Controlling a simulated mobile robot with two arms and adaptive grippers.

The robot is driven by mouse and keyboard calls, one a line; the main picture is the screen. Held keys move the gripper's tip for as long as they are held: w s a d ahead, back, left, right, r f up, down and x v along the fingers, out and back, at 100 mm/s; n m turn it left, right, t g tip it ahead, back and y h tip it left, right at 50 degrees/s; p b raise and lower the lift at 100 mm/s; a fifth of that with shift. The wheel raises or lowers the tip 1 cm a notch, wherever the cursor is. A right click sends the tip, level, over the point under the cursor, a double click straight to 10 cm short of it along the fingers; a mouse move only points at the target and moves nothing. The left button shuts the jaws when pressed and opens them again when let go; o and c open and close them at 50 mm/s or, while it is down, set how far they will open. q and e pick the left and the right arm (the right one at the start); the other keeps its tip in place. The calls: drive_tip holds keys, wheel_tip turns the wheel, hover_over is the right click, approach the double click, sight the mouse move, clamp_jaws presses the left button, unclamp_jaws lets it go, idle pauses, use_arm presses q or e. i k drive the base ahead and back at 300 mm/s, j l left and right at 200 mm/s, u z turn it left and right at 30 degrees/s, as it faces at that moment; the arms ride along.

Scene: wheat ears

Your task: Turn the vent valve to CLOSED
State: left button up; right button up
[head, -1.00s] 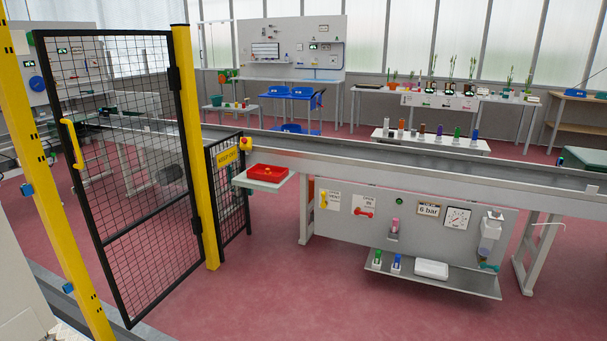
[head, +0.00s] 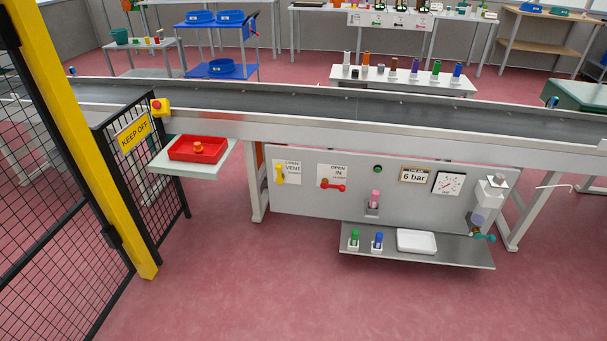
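The vent valve (head: 280,174) is on the left part of the grey panel (head: 300,204) below the conveyor. Its yellow handle stands roughly upright against a white plate (head: 293,170) that reads OPEN and VENT; smaller lettering on the plate is too small to read. To its right is a second valve with a red handle (head: 333,185), lying about level, on a plate marked OPEN and IN. Neither of my grippers shows in the head view.
A gauge (head: 449,184), a "6 bar" sign (head: 415,176) and a bottle-like unit (head: 487,204) are on the panel. A shelf (head: 450,252) juts out below. A red tray (head: 183,150) and a yellow-posted fence (head: 92,150) stand left. The floor in front is clear.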

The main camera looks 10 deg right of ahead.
sight(278, 167)
drive_tip(key=i+j+z, duration=0.1)
drive_tip(key=i+j, duration=0.25)
drive_tip(key=i+j+z, duration=0.15)
drive_tip(key=i+j, duration=0.15)
drive_tip(key=j, duration=0.15)
drive_tip(key=i+j+z, duration=0.1)
drive_tip(key=i+j, duration=0.2)
drive_tip(key=i+j+z, duration=0.1)
drive_tip(key=i+j, duration=0.2)
drive_tip(key=j, duration=0.3)
